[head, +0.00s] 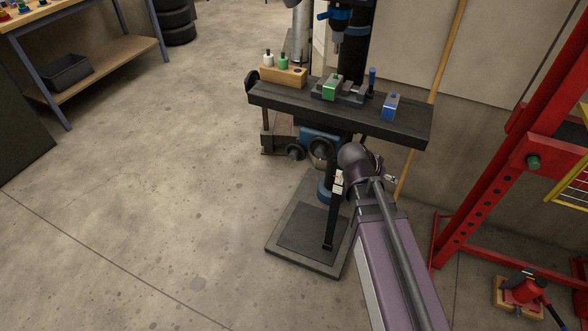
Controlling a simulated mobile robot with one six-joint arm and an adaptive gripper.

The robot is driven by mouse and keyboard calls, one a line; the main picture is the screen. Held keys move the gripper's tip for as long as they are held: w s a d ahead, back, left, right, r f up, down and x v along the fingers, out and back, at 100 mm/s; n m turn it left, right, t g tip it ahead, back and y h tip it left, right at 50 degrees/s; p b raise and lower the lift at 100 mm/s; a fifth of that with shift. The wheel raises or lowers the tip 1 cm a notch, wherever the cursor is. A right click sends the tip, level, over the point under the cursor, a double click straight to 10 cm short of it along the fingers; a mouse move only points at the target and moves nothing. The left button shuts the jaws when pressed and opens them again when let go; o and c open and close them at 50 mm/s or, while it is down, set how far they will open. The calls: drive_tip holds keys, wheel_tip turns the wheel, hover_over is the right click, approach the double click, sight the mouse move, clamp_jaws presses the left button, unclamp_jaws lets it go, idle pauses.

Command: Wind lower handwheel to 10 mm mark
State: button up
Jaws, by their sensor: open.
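A drill-press-like machine stands against the wall, its dark table (300,98) level above a square floor base (280,250). A dark handwheel (252,80) shows at the table's left end. Below the table, a blue housing (318,136) carries a small dark round part (295,152); I cannot tell whether it is the lower handwheel. No 10 mm mark can be read at this size. My arm reaches up from the bottom right to a dark joint in front of the machine and hides part of it.
On the table are a wooden block (285,78) with bottles, a green-topped piece (331,88) and a blue block (390,105). A red frame (485,135) and red jack (524,290) stand right. A workbench (110,60) is upper left. The left floor is clear.

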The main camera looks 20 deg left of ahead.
drive_tip(key=a+f+t+b, duration=0.35)
drive_tip(key=a+b, duration=0.25)
drive_tip(key=a, duration=0.2)
drive_tip(key=a+f+t+b, duration=0.3)
drive_tip(key=a+f+b, duration=0.1)
drive_tip(key=a+b, duration=0.35)
drive_tip(key=t+y+b, duration=0.4)
drive_tip(key=t+b, duration=0.1)
drive_tip(key=b, duration=0.4)
approach(293, 157)
drive_tip(key=s, duration=0.4)
drive_tip(key=shift+a+f, duration=0.15)
drive_tip(key=shift+f, duration=0.05)
drive_tip(key=shift+w, duration=0.1)
drive_tip(key=w, duration=0.9)
drive_tip(key=w+d, duration=0.1)
drive_tip(key=w, duration=0.3)
drive_tip(key=shift+w+d, duration=0.1)
drive_tip(key=shift+w, duration=0.25)
clamp_jaws()
drive_tip(key=shift+d, duration=0.5)
drive_tip(key=shift+a, duration=0.35)
